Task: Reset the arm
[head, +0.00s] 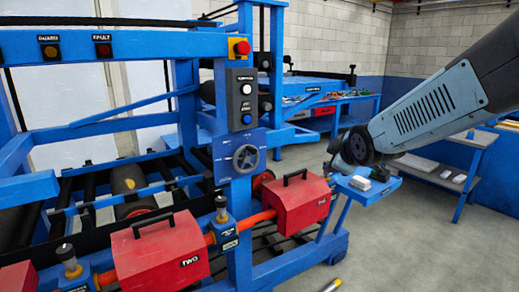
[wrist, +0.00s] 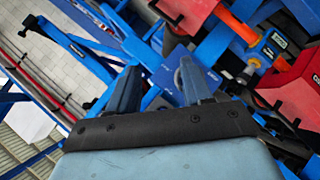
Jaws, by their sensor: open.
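My arm (head: 430,110) reaches in from the right in the head view, in front of the blue machine frame. My gripper (wrist: 158,68) shows in the wrist view with its two fingers spread apart and nothing between them. In the head view the gripper end is small and dark beyond the wrist, and its fingers are hard to make out. In the wrist view the fingers point towards the blue machine, which appears tilted. The gripper holds nothing, and I cannot tell its exact distance from the machine.
Two red covers with black handles (head: 160,252) (head: 293,202) sit low along an orange pipe (head: 262,218). A small blue shelf (head: 368,191) lies below my wrist. Grey floor is open at right.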

